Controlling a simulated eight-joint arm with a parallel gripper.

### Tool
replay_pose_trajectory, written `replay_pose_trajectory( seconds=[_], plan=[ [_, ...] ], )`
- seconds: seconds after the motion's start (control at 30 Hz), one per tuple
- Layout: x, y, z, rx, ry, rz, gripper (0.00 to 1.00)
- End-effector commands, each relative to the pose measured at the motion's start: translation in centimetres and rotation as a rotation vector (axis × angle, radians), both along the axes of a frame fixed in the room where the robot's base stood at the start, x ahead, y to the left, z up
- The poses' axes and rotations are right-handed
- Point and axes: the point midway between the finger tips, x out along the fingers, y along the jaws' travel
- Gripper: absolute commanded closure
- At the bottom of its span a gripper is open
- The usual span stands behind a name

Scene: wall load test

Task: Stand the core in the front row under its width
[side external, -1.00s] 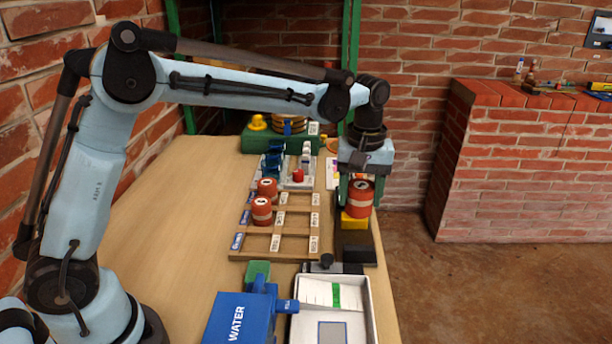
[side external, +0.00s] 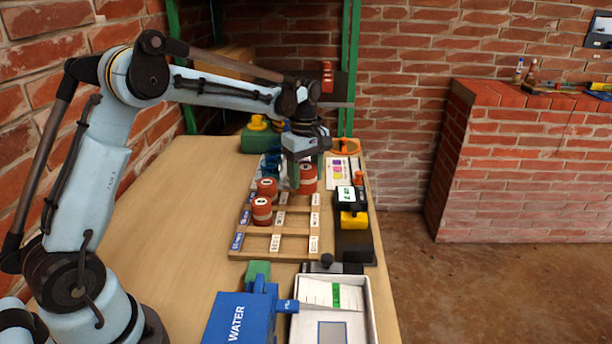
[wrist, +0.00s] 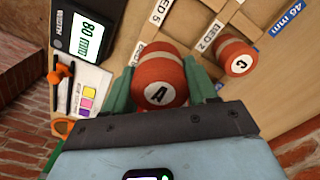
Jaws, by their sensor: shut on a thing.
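My gripper (side external: 302,176) is shut on a red core (side external: 309,179) with a pale band, near the back right of the wooden rack (side external: 262,256). In the wrist view the core (wrist: 160,82) shows the letter A on its end, between the green fingers (wrist: 162,90). I cannot tell whether it touches the rack. Two similar cores stand at the rack's left side, one nearer (side external: 262,211) and one behind it (side external: 267,188). One lettered core (wrist: 237,57) shows in the wrist view. Blue width labels (side external: 237,241) line the rack.
The gauge (side external: 346,197) with a yellow block (side external: 353,220) stands right of the rack. A colour-patch card (side external: 341,172) lies behind it. A blue WATER box (side external: 238,318) and a white tray (side external: 369,310) are in front. The table's left side (side external: 170,220) is clear.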

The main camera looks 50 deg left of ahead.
Motion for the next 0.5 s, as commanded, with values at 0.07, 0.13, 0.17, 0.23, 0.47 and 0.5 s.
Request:
replay_pose_trajectory(
  seconds=[0.07,0.13,0.17,0.23,0.47,0.5],
  plan=[
    [0.4,1.5,-0.9,0.000,0.000,0.003,0.89],
    [0.7,2.4,-1.5,0.000,0.000,0.001,0.89],
    [0.8,2.7,-1.7,0.000,0.000,0.001,0.89],
    [1.0,3.2,-2.0,0.000,0.000,0.000,0.89],
    [1.1,3.5,-4.1,0.000,0.000,-0.003,0.89],
    [1.1,3.5,-4.7,0.000,0.000,-0.003,0.89]
  ],
)
